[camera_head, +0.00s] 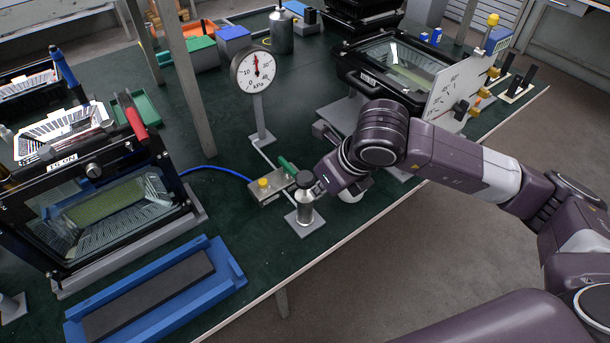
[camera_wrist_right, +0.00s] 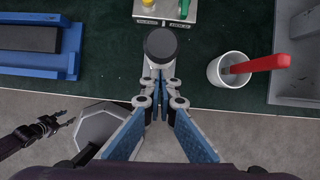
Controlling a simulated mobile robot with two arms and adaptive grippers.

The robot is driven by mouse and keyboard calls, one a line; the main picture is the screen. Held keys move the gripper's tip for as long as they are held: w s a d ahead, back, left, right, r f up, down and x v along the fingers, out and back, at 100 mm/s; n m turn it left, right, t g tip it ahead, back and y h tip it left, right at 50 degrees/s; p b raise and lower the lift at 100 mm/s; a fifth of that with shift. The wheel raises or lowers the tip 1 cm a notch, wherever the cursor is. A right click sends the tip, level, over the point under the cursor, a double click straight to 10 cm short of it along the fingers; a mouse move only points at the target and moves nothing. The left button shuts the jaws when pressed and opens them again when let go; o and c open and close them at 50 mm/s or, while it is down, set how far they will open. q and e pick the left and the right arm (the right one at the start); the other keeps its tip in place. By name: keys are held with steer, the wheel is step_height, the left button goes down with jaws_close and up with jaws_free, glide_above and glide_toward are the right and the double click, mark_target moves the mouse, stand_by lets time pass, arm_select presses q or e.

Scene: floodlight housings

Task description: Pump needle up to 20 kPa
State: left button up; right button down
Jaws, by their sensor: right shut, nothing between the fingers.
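The pressure gauge (camera_head: 257,72) stands on a post, its dial facing me. Its red needle points almost straight up, near the middle of the scale; the exact figure is too small to read. The hand pump (camera_head: 305,205) is a silver cylinder with a black round knob (camera_head: 305,180) on a grey base plate. The knob shows from above in the right wrist view (camera_wrist_right: 160,43). My right gripper (camera_wrist_right: 163,82) is shut and empty, its fingertips close beside the knob; contact cannot be told. My left gripper (camera_wrist_right: 45,127) appears small at the lower left there; its jaws are unclear.
A valve block (camera_head: 268,187) with a yellow knob and green lever sits beside the pump. A blue hose (camera_head: 215,168) runs from it to the left floodlight housing (camera_head: 100,205). A white mug (camera_wrist_right: 230,70) with a red-handled tool stands right of the pump. A blue tray (camera_head: 155,295) lies front left.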

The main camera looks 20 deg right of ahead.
arm_select(q)
steer(key=shift+a, duration=0.15)
arm_select(e)
steer(key=shift+r, duration=0.15)
steer(key=v, duration=1.1)
steer(key=shift+s+d+r, duration=0.15)
steer(key=shift+r, duration=0.2)
arm_select(q)
steer(key=shift+r, duration=0.1)
stand_by(0.3)
